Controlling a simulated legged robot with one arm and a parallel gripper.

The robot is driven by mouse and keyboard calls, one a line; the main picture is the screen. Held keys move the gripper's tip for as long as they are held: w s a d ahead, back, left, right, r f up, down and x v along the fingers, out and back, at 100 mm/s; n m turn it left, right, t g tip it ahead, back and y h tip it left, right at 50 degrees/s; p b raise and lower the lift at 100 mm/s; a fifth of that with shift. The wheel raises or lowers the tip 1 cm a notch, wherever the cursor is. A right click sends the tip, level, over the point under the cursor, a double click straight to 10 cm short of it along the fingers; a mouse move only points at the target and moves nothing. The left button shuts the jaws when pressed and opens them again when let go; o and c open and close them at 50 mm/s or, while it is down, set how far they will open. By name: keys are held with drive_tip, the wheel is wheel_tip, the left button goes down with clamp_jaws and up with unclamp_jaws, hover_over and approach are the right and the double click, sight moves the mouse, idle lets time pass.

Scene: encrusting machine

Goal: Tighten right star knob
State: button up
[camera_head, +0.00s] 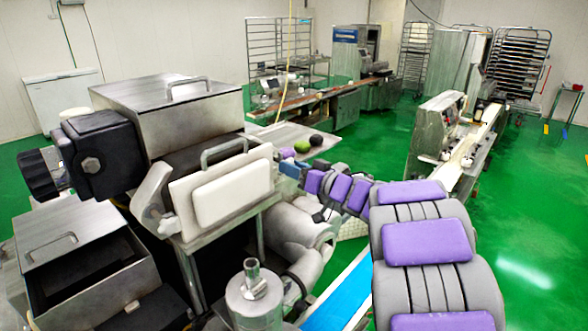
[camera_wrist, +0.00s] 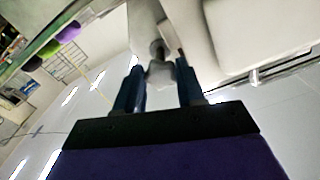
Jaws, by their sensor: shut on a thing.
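In the wrist view my gripper (camera_wrist: 160,77) has its two blue fingers on either side of a small grey-white knob (camera_wrist: 159,72), and it is shut on it. The knob sits below a pale metal part of the machine. In the head view my gripper (camera_head: 288,168) reaches the right side of the encrusting machine (camera_head: 190,130), beside its pale front panel (camera_head: 232,190). The knob is hidden there behind the panel and my gripper. A black star-shaped knob (camera_head: 38,174) shows on the machine's far left side.
A metal tray (camera_head: 262,140) with a purple, a green (camera_head: 302,146) and a dark round item lies just behind my gripper. A blue conveyor belt (camera_head: 342,300) runs below my arm. A second machine (camera_head: 450,140) stands at right. Green floor is open at far right.

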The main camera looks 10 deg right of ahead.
drive_tip(key=shift+n, duration=0.3)
drive_tip(key=shift+d+n+b, duration=0.15)
drive_tip(key=shift+n+b, duration=3.55)
drive_tip(key=shift+n, duration=4.5)
drive_tip(key=shift+f, duration=0.15)
